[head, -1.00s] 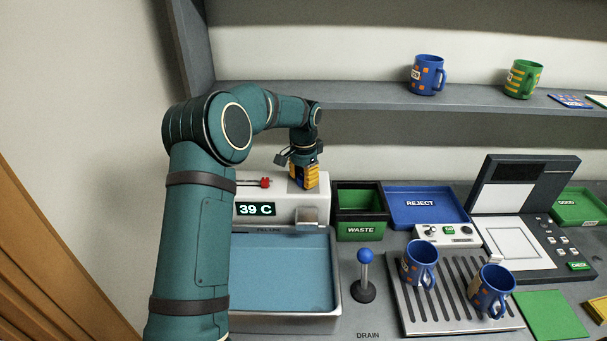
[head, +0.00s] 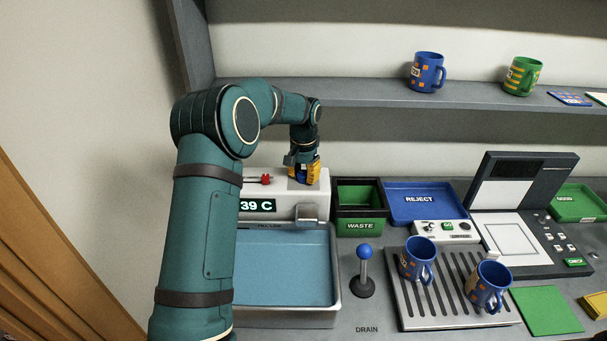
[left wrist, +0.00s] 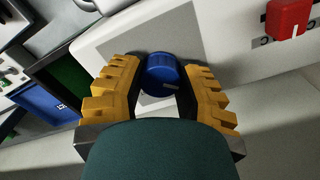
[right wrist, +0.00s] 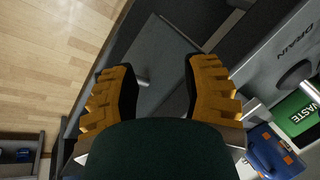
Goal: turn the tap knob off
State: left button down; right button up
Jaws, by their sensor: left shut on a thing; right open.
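The blue tap knob (left wrist: 162,75) is on top of the white tap housing (head: 285,205), between the yellow fingers of my left gripper (left wrist: 160,88). In the left wrist view the fingers stand on both sides of the knob, and a pale mark shows on its face. In the head view my left gripper (head: 303,172) reaches down onto the housing and hides most of the knob. My right gripper (right wrist: 162,85) is open and empty, with the floor and the counter's edge below it.
A red knob (head: 266,179) is left of the blue one on the housing. The basin (head: 337,300) below holds water, and the display reads 39 C. A blue-topped drain lever (head: 364,270) and a slotted rack (head: 405,312) with two blue mugs stand to the right.

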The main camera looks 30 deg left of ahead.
aim_at(304, 173)
pick_arm(q)
jog(key=c, duration=0.6)
grip_release()
jog(key=shift+w, duration=0.1)
jog(key=shift+o, duration=0.2)
notch_tip(304, 173, up, 12)
jog(key=shift+f, duration=0.1)
